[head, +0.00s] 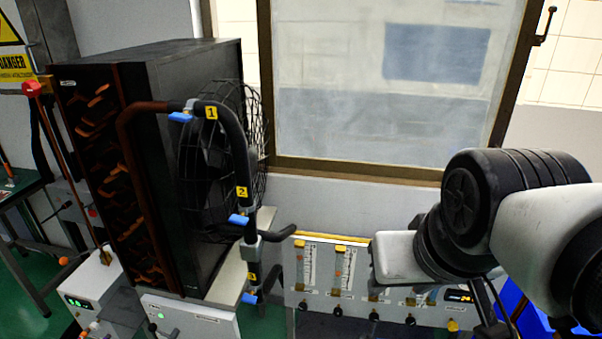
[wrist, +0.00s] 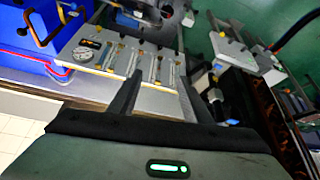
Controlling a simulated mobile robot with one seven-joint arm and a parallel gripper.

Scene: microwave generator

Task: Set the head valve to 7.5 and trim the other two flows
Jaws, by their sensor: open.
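The flow panel (head: 322,286) stands low at centre right in the head view, with several upright flow tubes and a row of dark knobs (head: 337,311) below them. Part of its right side is hidden by my arm. Scale readings and valve labels are too small to read, so the head valve is not identifiable.
A black pipe (head: 240,150) with blue-handled valves (head: 239,219), tagged 1 and 2, runs left of the panel. A tall dark cabinet (head: 205,75) with a wire-guarded fan stands behind it. A window (head: 340,90) is behind the panel. Blue containers (head: 513,300) lie right.

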